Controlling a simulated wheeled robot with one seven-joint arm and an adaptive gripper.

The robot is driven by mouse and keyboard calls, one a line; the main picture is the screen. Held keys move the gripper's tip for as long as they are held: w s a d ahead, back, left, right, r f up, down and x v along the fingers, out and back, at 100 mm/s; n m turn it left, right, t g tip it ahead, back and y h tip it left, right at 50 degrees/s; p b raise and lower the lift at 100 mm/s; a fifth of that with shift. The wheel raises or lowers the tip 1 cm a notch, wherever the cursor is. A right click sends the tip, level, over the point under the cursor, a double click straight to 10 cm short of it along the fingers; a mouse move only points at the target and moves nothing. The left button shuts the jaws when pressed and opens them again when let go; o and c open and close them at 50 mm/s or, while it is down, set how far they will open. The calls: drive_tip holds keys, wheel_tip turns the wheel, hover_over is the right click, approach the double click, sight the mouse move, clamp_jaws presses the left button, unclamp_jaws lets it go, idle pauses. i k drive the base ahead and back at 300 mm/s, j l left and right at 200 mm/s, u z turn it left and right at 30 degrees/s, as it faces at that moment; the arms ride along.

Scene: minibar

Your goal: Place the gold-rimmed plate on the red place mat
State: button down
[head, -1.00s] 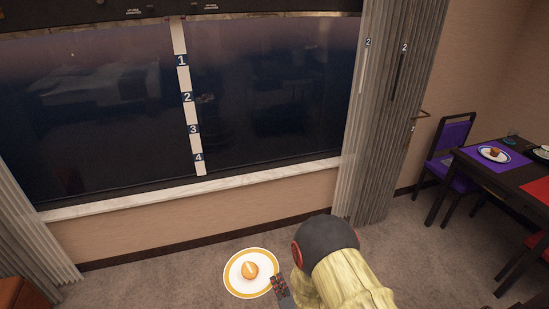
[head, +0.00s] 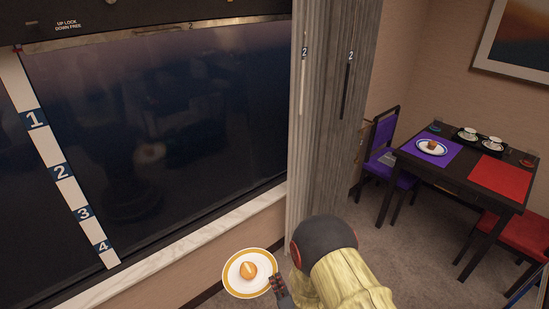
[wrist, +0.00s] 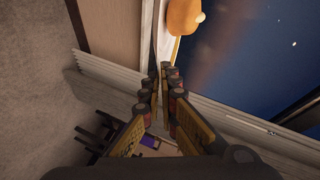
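The gold-rimmed plate (head: 233,285) is held out in front of me at the lower middle of the head view, about level, with a round orange-brown bun (head: 248,270) on it. My gripper (head: 276,284) is shut on the plate's right edge. In the wrist view the fingers (wrist: 160,92) come together on the thin rim, and the bun (wrist: 184,15) shows at the top. The red place mat (head: 500,178) lies bare on the right part of the dark table, well to the right of my gripper.
The dark table (head: 462,180) also bears a purple mat (head: 428,159) with another plate (head: 432,147), and a tray with cups (head: 480,139). A purple chair (head: 383,138) and a red chair (head: 520,235) stand by it. Curtains (head: 335,110) and the window are close on the left; carpet lies between.

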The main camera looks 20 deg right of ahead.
sight(499, 181)
drive_tip(key=i+l+z, duration=0.15)
drive_tip(key=z, duration=0.25)
drive_tip(key=i+z, duration=0.6)
drive_tip(key=z, duration=0.2)
drive_tip(key=i+j+z, duration=0.1)
drive_tip(key=i+z, duration=0.3)
drive_tip(key=i+l+z, duration=0.15)
drive_tip(key=i+z, duration=0.6)
drive_tip(key=i+j+z, duration=0.15)
drive_tip(key=i+z, duration=0.2)
drive_tip(key=i, duration=0.2)
